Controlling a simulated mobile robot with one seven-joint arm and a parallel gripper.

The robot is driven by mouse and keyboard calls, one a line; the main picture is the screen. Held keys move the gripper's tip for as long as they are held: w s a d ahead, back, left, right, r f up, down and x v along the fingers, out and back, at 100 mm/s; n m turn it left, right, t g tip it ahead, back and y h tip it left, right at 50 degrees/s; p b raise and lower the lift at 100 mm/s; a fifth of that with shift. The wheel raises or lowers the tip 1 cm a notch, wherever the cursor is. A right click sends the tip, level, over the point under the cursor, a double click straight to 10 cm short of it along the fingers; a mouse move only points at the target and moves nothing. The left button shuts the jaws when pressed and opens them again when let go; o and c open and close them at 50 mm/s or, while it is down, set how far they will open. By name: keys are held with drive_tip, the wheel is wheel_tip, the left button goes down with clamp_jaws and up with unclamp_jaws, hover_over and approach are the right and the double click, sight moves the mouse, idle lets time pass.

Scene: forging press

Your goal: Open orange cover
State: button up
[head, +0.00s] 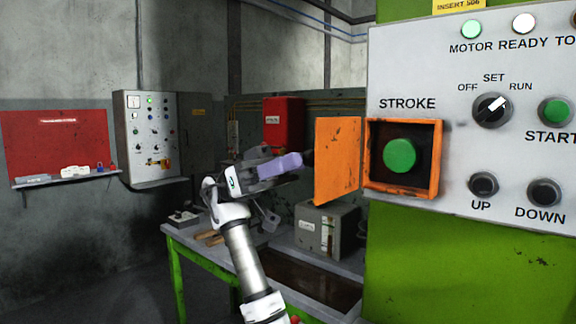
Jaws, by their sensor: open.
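The orange cover (338,158) is a hinged plate with chipped paint, under the STROKE label. It stands swung out to the left of its orange box frame (435,160). The green round button (399,155) inside the box is exposed. My gripper (300,160) is just left of the cover, pointing right toward it. It is open, with a purple-grey finger nearest the cover. I cannot tell from this view whether the finger touches the cover.
The control panel (450,65) carries a selector knob (492,110) and UP, DOWN and START buttons. A green-legged workbench (215,255) holds a grey box (328,228) behind my arm. A red box (284,122) hangs on the back wall.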

drive_tip(key=b+v, duration=0.2)
drive_tip(key=v, duration=1.1)
drive_tip(key=shift+w+a+f, duration=0.15)
drive_tip(key=shift+w+f, duration=0.05)
drive_tip(key=shift+f, duration=0.05)
